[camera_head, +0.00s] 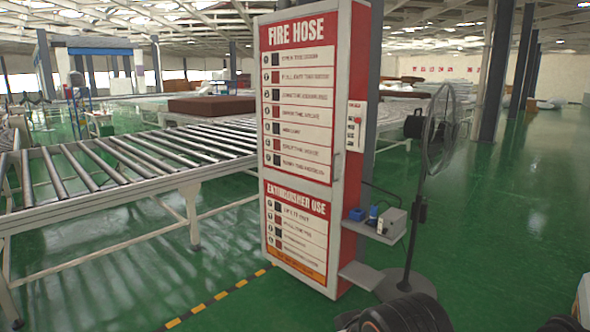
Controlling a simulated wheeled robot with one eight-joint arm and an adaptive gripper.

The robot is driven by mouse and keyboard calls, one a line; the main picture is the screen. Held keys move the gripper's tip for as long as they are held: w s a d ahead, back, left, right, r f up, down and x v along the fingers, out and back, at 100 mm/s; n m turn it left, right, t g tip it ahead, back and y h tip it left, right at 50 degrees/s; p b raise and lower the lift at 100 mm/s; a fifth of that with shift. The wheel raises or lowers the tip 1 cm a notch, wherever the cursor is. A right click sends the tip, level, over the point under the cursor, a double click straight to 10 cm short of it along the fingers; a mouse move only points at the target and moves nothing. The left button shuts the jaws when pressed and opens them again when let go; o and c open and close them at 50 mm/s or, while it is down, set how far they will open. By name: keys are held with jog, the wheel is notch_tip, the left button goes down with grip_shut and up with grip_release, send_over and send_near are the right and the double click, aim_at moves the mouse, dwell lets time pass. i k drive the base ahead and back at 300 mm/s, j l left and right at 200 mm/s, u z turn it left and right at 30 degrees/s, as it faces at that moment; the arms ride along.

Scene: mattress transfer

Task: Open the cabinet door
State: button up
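The fire hose cabinet (297,190) stands upright at the middle of the head view, white in front with red header panels and a red right side. Its front door carries rows of printed instructions and looks shut. A small vertical handle (337,165) shows near the door's right edge, about halfway up. A lower "Extinguisher use" panel (296,235) covers the bottom part. My gripper is not in view. Dark rounded parts show at the bottom edge, but I cannot tell a gripper in them. The cabinet's inside is hidden.
A roller conveyor (120,165) runs close on the cabinet's left. A pedestal fan (440,130) stands at its right, beside a small side shelf (372,230) with blue and grey items. Yellow-black floor tape (215,298) runs along the cabinet's left. Green floor (500,230) is open at right.

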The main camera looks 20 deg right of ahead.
aim_at(301, 53)
jog(key=i+l, duration=0.15)
jog(key=i, duration=0.4)
jog(key=i+l+u, duration=0.1)
jog(key=i, duration=0.4)
